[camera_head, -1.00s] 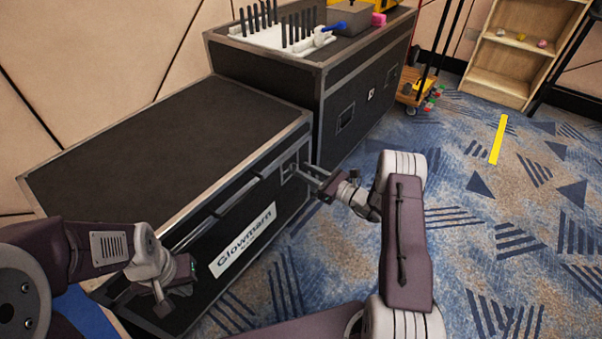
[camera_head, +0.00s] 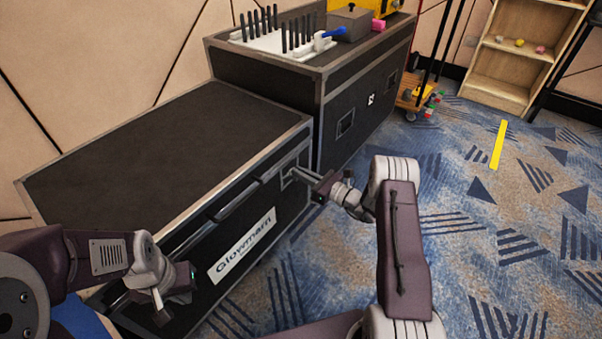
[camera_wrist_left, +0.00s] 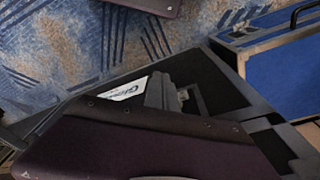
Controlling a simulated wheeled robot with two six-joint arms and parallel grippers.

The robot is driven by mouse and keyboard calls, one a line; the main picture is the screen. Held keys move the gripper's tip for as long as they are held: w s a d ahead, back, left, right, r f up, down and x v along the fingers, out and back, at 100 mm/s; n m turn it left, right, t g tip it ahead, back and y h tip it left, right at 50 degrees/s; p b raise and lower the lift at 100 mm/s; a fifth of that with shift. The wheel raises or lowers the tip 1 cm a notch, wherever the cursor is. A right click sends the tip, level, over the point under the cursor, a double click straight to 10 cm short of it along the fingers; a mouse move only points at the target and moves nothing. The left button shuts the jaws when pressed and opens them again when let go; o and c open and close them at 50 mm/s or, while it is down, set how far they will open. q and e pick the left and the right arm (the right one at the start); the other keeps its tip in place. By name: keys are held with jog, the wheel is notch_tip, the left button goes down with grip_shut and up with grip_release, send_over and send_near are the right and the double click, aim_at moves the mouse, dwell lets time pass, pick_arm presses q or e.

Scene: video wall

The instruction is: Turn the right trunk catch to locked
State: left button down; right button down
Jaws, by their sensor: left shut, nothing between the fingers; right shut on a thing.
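The black trunk (camera_head: 150,140) with metal edges stands at the left, its lid down and a white label (camera_head: 242,245) on its front. The right trunk catch (camera_head: 289,176) sits in a recess at the right end of that front. My right gripper (camera_head: 300,175) is at this recess, shut on the catch; its fingers hide most of it, so the catch's angle cannot be told. My left gripper (camera_head: 162,308) is shut and empty near the front's left end. The left wrist view shows part of the trunk, its label (camera_wrist_left: 128,90) and a recessed fitting (camera_wrist_left: 187,98).
A taller black case (camera_head: 345,120) stands behind the trunk, with a white rack (camera_head: 275,42) and a grey box (camera_head: 350,22) on it. A wooden shelf (camera_head: 512,60) and a small trolley (camera_head: 412,95) are further back. The carpet at right is open. A blue case (camera_wrist_left: 275,55) shows in the left wrist view.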

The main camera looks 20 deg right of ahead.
jog(key=m+p, duration=0.1)
jog(key=m, duration=0.1)
jog(key=shift+w+d+m+p, duration=0.15)
jog(key=shift+d+m+p, duration=0.05)
jog(key=shift+m+p, duration=0.2)
jog(key=m, duration=0.1)
jog(key=m+p, duration=0.1)
jog(key=m, duration=0.2)
jog(key=shift+w+d+f+m, duration=0.2)
jog(key=shift+d+m, duration=0.1)
jog(key=m, duration=0.3)
jog(key=f+m, duration=0.1)
jog(key=m, duration=0.5)
jog(key=shift+w+d+f+m+p, duration=0.25)
jog(key=shift+d+f+m+p, duration=0.05)
jog(key=shift+f+m+p, duration=0.1)
jog(key=c, duration=1.6)
grip_release()
